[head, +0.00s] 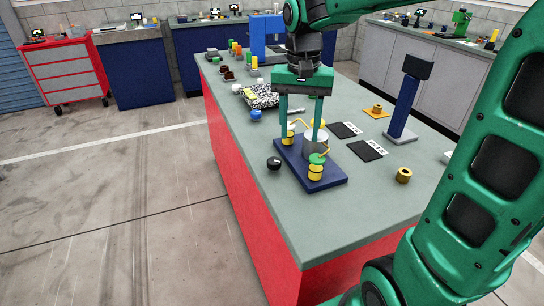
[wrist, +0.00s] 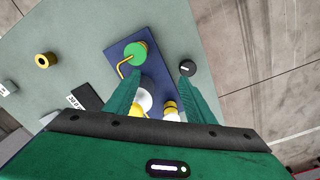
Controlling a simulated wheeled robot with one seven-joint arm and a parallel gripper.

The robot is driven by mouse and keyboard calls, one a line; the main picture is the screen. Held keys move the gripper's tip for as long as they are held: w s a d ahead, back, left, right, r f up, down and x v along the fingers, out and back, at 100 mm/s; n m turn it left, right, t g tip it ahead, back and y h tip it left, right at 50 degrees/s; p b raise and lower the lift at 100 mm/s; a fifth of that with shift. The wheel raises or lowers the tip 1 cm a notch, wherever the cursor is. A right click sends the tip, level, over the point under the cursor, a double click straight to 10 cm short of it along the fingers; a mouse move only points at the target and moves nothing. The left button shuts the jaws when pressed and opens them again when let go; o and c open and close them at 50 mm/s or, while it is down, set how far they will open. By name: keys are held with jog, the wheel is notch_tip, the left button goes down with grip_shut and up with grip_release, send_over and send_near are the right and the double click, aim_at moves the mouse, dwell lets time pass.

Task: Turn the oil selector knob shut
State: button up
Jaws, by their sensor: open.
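A round black knob (head: 274,163) with a white mark sits on the workbench, just left of a blue base plate (head: 330,181). It looks like the oil selector knob, though I see no label. In the wrist view the knob (wrist: 188,68) is near the tip of the right finger, and its white line lies slanted. My gripper (head: 300,138) is open and empty, pointing down over the blue plate, to the right of the knob; it also shows in the wrist view (wrist: 160,78). I cannot tell its exact height.
On the plate stand a grey cylinder (head: 315,143), a green-topped yellow spool (head: 316,172) and yellow bent rods. Black labelled pads (head: 367,150), a brass ring (head: 403,175) and a blue post (head: 404,105) are to the right. The front bench top is clear.

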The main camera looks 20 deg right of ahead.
send_over(273, 160)
notch_tip(273, 160, down, 10)
jog(key=shift+d+f, duration=0.1)
dwell(0.4)
jog(key=shift+c, duration=0.5)
jog(key=c, duration=0.9)
